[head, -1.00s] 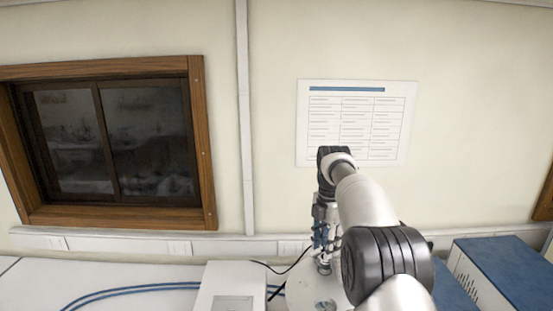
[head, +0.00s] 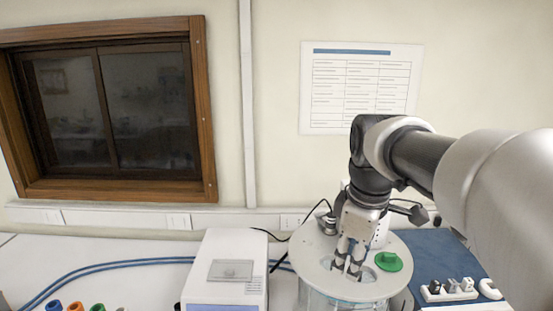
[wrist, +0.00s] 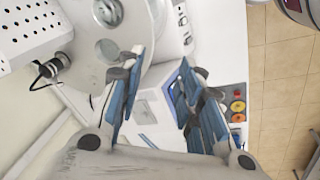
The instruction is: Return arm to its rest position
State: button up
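My arm reaches in from the right in the head view. My gripper (head: 348,272) points down in front of the round white lid (head: 318,252) of a glass vessel. Whether it touches the lid cannot be told from the head view. In the wrist view my gripper (wrist: 162,62) has its two blue-padded fingers spread apart, with nothing held between them. The round lid (wrist: 82,42) shows there beyond the fingers, at upper left.
A green cap (head: 388,261) lies on the lid's right side. A white box instrument (head: 226,278) stands left of the vessel, and blue hoses run behind it. A blue surface with small fittings (head: 448,290) is at right. Orange, blue and green rings are at lower left.

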jog(key=s+f+m+t+b, duration=0.2)
jog(key=s+f+m+b, duration=0.9)
jog(key=s+f, duration=1.1)
jog(key=shift+s+b, duration=0.15)
jog(key=shift+b, duration=0.4)
jog(key=shift+a, duration=0.15)
